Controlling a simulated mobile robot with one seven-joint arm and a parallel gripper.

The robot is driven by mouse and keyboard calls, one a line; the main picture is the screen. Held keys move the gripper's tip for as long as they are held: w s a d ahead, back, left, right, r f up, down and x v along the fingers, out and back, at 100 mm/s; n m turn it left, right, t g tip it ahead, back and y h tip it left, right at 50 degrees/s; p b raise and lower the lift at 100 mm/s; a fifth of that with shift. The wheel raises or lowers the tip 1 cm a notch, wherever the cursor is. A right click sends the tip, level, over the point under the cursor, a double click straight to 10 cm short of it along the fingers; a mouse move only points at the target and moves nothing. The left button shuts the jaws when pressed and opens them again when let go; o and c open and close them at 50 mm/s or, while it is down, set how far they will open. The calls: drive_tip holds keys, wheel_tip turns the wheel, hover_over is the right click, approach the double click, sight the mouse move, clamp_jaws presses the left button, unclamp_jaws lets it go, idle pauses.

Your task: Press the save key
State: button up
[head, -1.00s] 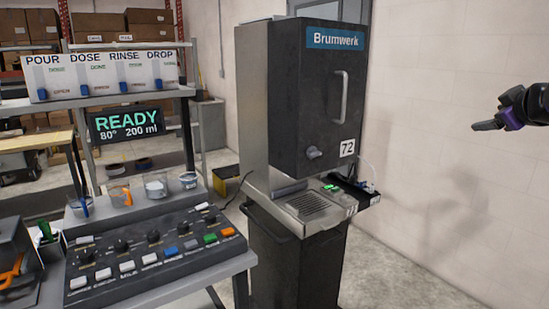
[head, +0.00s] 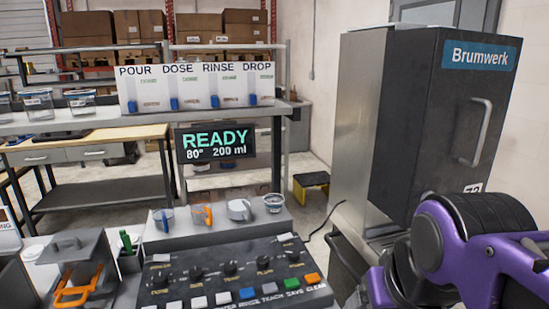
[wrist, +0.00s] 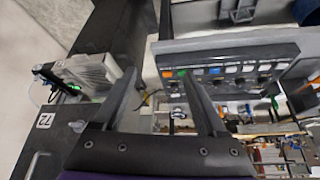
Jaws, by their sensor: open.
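The save key is the green key (head: 291,284) near the right end of the front key row on the dark control panel (head: 178,268). The label SAVE is printed just below it, and the orange key (head: 313,278) sits to its right. In the wrist view the panel shows upside down, with the green key (wrist: 181,73) near the tip of the right-hand finger. My gripper (wrist: 158,74) is open and empty, its two fingers apart. It seems to be above and away from the panel; the exact gap is unclear. In the head view its fingers are out of sight.
Several cups, one an orange-handled cup (head: 202,216), stand behind the panel. A READY display (head: 216,144) hangs behind them. The tall Brumwerk cabinet (head: 450,110) stands at the right, close to my purple arm. A bin with orange handles (head: 75,285) is at the left.

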drive_tip(key=shift+s+f, duration=0.15)
clamp_jaws()
idle(1.6)
